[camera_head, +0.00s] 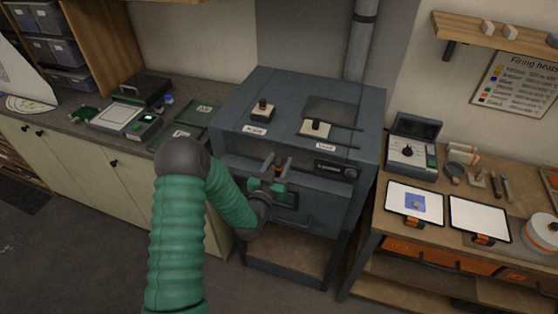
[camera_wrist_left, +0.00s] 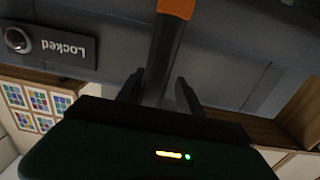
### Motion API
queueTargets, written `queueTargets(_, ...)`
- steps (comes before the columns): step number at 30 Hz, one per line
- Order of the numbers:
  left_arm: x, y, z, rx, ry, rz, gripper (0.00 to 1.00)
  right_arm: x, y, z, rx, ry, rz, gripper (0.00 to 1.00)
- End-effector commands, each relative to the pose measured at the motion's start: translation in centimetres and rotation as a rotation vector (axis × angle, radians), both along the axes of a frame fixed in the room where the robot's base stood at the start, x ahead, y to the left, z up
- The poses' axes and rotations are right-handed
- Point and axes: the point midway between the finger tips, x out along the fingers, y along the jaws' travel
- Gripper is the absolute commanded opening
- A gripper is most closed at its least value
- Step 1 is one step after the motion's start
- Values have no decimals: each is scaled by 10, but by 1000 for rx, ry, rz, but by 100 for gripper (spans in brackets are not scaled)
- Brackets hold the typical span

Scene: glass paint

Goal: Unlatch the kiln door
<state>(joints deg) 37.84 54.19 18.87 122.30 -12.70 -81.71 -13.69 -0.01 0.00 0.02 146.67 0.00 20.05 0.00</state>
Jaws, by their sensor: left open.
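The grey-blue kiln (camera_head: 247,98) stands in the middle of the head view, with its front door facing me. A dark latch lever with an orange end (camera_wrist_left: 164,50) shows in the left wrist view. Its orange part also shows small in the head view. My left gripper (camera_head: 271,180) is at the kiln front, by the lever. In the wrist view its two fingers (camera_wrist_left: 159,92) are open, one on each side of the lever; I cannot tell whether they touch it. A plate reading "Locked" (camera_wrist_left: 66,45) appears upside down beside the lever. My right gripper is not in view.
A bar handle (camera_head: 297,223) sits low on the kiln front. A wooden bench (camera_head: 376,222) with tablets and tools stands close on the right. A counter (camera_head: 62,123) with trays is on the left. Two small blocks with labels sit on the kiln top.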

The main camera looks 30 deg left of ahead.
Motion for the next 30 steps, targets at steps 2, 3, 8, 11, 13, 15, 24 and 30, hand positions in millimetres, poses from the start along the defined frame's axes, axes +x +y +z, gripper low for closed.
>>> queueTargets(2,0,-2,0,1,0,-1,44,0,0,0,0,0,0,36)
queueTargets(3,0,-3,1,2,-1,-1,44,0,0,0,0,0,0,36)
queueTargets(8,0,-4,1,3,0,-1,36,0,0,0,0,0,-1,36)
queueTargets(11,0,-2,0,2,-1,-1,23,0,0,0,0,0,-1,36)
queueTargets(13,0,0,0,0,0,-1,14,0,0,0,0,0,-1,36)
queueTargets(15,0,0,-1,0,1,-1,4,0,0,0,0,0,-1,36)
queueTargets(24,1,0,-2,-1,3,0,0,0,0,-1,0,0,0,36)
queueTargets(30,0,0,-2,-1,4,1,0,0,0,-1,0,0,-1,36)
